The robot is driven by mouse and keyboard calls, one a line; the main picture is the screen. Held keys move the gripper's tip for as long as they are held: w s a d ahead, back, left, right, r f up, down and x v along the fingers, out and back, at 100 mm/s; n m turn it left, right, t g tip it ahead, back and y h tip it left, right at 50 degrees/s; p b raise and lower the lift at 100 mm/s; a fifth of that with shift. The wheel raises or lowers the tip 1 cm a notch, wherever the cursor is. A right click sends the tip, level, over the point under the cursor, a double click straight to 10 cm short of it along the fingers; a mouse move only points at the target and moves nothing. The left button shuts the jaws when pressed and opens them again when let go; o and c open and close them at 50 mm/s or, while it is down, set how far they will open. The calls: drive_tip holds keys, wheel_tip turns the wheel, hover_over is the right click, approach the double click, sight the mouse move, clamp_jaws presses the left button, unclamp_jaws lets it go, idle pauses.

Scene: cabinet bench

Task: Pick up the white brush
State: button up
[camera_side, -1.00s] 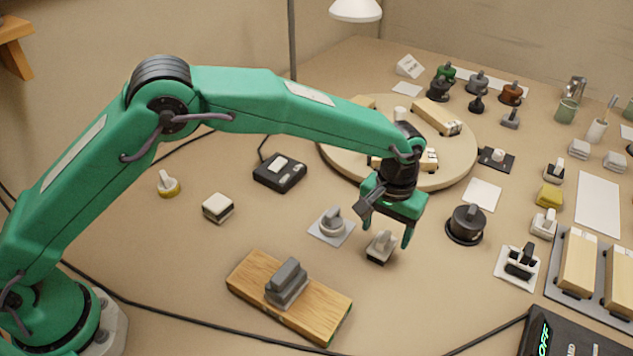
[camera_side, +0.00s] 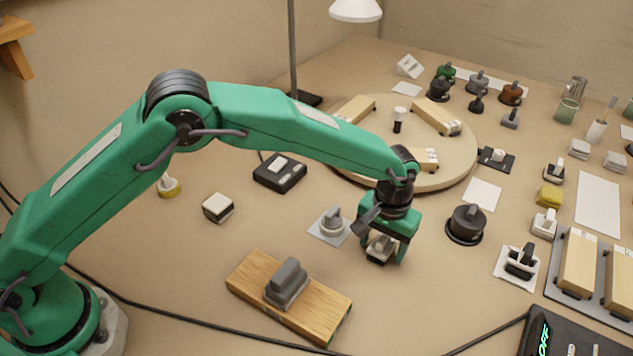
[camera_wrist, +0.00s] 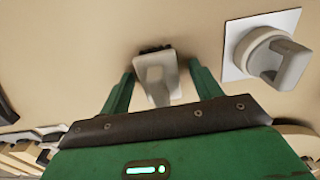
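A small white brush (camera_side: 379,249) with a light grip and dark bristles stands on the bench below my gripper (camera_side: 382,254). In the wrist view the brush (camera_wrist: 157,76) lies between the two green fingers of my gripper (camera_wrist: 161,70), with dark bristles showing at its far edge. The fingers are open, one on each side of it. In the side view my gripper partly hides the brush.
A grey knobbed piece on a white square (camera_side: 331,223) sits close to the left. A wooden block with a grey handled piece (camera_side: 290,295) lies in front. A black round knob (camera_side: 466,224) stands to the right. The round turntable (camera_side: 455,165) with boxes is behind.

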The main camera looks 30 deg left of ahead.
sight(385, 238)
drive_tip(key=c, duration=0.9)
drive_tip(key=shift+c, duration=0.2)
drive_tip(key=shift+r, duration=0.15)
drive_tip(key=shift+r, duration=0.5)
wheel_tip(385, 238, up, 3)
drive_tip(key=shift+s+d+r, duration=0.1)
drive_tip(key=shift+s+r, duration=0.05)
drive_tip(key=s+d+r, duration=0.4)
drive_tip(key=s+r, duration=0.2)
drive_tip(key=s, duration=0.4)
drive_tip(key=shift+s+d+r, duration=0.2)
drive_tip(key=shift+d+r, duration=0.05)
